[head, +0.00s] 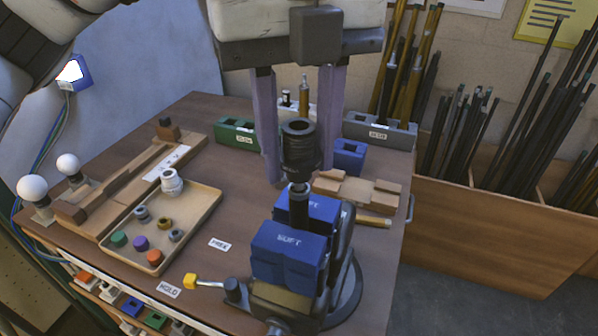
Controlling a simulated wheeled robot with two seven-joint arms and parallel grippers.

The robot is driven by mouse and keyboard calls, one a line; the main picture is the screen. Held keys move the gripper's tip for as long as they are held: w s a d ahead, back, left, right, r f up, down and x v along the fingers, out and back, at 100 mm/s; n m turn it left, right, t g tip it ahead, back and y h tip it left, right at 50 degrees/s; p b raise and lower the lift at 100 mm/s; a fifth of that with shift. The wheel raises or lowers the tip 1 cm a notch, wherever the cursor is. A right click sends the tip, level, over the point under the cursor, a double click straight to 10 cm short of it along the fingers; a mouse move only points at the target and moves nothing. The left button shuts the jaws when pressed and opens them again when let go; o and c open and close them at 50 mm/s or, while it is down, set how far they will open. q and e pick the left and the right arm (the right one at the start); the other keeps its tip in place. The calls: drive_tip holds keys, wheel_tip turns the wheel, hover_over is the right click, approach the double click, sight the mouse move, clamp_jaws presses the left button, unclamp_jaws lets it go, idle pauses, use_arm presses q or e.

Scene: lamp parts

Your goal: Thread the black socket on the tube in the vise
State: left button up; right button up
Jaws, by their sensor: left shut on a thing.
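The black socket (300,147) stands upright at the top of the dark tube (299,198). Their ends meet in the picture, but I cannot tell whether the threads engage. The tube stands upright in the vise, between its blue soft jaws (288,252). My left gripper (298,176) comes down from above with its two long fingers on either side of the socket, and is shut on it. The exact contact is hard to see. My right gripper is not in view.
A tan tray (204,212) with a white socket and small coloured rings lies left of the vise. A yellow-tipped handle (190,281) sticks out left. Green (237,134), blue (349,156) and grey (381,131) bins stand behind. White bulbs (32,188) are at far left.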

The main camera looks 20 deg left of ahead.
use_arm(q)
drive_tip(key=shift+s+f+m, duration=0.1)
drive_tip(key=shift+f+m, duration=0.2)
drive_tip(key=shift+m, duration=0.6)
drive_tip(key=m, duration=0.3)
drive_tip(key=m+p, duration=0.1)
drive_tip(key=m, duration=0.1)
drive_tip(key=shift+m, duration=0.9)
